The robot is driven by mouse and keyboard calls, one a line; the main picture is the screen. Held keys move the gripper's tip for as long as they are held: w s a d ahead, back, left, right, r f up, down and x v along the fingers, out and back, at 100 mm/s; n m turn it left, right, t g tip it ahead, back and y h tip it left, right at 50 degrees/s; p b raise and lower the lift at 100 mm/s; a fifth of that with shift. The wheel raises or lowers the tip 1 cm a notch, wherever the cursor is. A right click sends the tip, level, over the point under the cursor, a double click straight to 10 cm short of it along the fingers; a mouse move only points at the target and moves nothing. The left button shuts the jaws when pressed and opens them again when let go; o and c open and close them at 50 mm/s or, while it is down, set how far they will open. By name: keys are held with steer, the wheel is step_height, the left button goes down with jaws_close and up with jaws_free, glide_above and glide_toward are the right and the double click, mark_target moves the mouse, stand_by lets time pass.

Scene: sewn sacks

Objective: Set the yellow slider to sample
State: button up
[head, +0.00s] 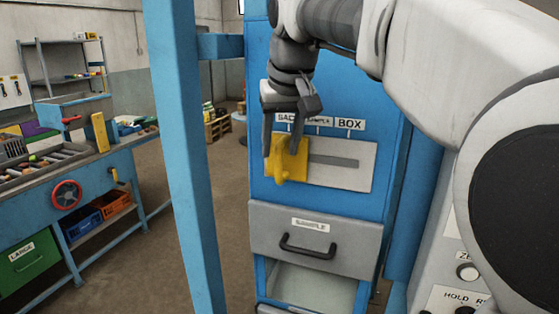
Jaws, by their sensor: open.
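The yellow slider (287,172) sits at the left end of a grey plate (358,177) on the front of a blue cabinet (273,81). A dark horizontal slot (334,161) runs to its right. Above the plate are three labels: SACK at the left, SAMPLE (318,120) in the middle, partly hidden, and BOX (350,124) at the right. The slider stands below the SACK label. My gripper (281,146) points down in front of the slider, its open fingers overlapping it in the picture. I cannot tell whether they touch it.
A grey drawer (315,240) labelled SAMPLE, with a black handle, is below the plate. A blue post (185,160) stands left of the cabinet. A workbench (90,170) with a red handwheel is at far left. A grey panel with buttons is at lower right.

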steer(key=shift+x, duration=1.9)
jaws_close()
